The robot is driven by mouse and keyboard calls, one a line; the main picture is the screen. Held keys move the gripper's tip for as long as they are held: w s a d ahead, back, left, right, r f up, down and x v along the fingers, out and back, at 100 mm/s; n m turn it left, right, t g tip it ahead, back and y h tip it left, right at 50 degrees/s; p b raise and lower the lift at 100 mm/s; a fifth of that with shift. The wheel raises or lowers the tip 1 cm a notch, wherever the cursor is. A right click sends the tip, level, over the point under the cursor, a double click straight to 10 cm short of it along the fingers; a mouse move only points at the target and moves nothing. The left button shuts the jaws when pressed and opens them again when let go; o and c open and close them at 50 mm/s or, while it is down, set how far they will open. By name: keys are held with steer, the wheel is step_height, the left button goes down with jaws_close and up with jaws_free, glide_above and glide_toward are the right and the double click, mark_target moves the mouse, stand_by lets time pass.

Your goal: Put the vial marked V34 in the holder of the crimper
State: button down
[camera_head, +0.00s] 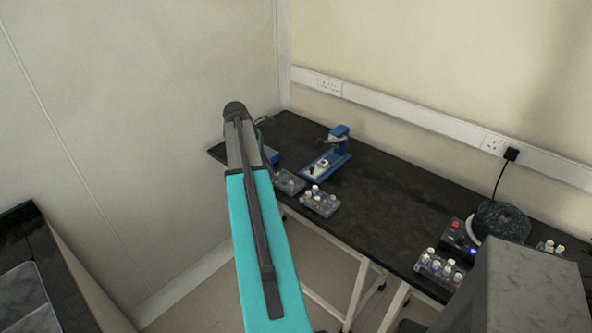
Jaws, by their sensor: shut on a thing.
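A blue bench device with an upright post and a dark lever, which looks like the crimper (341,157), stands on the black bench. A small pale part sits on its base, but I cannot make out the holder clearly. A grey rack with several vials (320,201) is in front of it. Another rack (288,182) is partly behind my arm. The vial labels are too small to read, so I cannot tell which is V34. My turquoise arm reaches over the bench's left end. My gripper is hidden behind the arm, and so is anything in it.
A blue object (271,156) is mostly hidden behind my arm. At the right are a dark round device (502,220), a control box with a red top (459,232), and more vial racks (437,269). The middle of the bench (400,205) is clear. Walls close the back and left.

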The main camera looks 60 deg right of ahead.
steer(key=w+a+n+b, duration=0.1)
steer(key=w+a, duration=0.9)
steer(key=a, duration=0.4)
steer(key=w+a+n+b, duration=0.1)
steer(key=w+a, duration=0.9)
steer(key=a, duration=0.3)
steer(key=w+a+n+b, duration=0.1)
steer(key=w+a, duration=0.1)
steer(key=a, duration=1.3)
steer(key=w+a+r+n+t+h+b, duration=0.1)
steer(key=w+a, duration=0.1)
steer(key=a, duration=1.3)
steer(key=shift+w+a+n, duration=0.25)
steer(key=shift+n, duration=0.05)
steer(key=shift+s, duration=0.1)
